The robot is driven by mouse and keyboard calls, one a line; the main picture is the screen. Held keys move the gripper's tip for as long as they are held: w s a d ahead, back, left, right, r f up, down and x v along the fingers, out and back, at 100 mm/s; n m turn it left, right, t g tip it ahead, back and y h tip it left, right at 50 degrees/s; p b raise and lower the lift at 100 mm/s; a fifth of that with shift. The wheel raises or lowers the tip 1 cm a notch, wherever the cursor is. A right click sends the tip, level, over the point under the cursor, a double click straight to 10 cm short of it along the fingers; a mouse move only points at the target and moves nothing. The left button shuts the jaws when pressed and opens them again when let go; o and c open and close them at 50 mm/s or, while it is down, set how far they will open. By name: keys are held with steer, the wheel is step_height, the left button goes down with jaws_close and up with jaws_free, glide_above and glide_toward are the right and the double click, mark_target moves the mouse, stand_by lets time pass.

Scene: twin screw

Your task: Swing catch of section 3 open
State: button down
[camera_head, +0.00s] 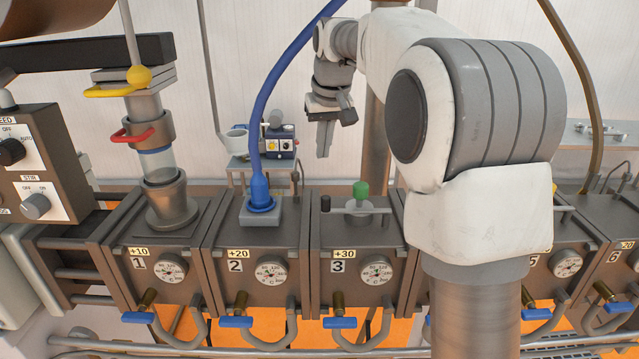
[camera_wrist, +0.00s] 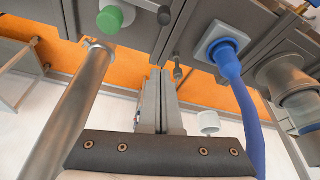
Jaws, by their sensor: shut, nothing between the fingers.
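Section 3 (camera_head: 338,267) is a dark metal block in the middle of the row. On its top lies a flat grey bar, the catch (camera_head: 343,210), with a black knob (camera_head: 325,203) at its left end. A green knob (camera_head: 361,189) stands near the bar's middle. My gripper (camera_head: 323,155) hangs pointing down above and behind the row, apart from the catch. In the wrist view my fingers (camera_wrist: 160,75) are together and empty. The green knob (camera_wrist: 110,18) and black knob (camera_wrist: 165,17) show beyond them at the top edge.
A blue hose (camera_head: 262,110) rises from section 2, left of my gripper; it also shows in the wrist view (camera_wrist: 235,85). A brown post (camera_head: 375,140) stands right of my gripper. A small stand with a device (camera_head: 280,140) is behind section 2. My arm hides section 4.

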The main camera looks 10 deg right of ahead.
steer(key=shift+f, duration=0.1)
steer(key=x, duration=1)
steer(key=shift+s+p, duration=0.1)
steer(key=shift+p, duration=0.2)
steer(key=s, duration=0.3)
steer(key=shift+r, duration=0.25)
steer(key=shift+s+d+f, duration=0.1)
steer(key=shift+s, duration=0.35)
steer(key=shift+s, duration=0.15)
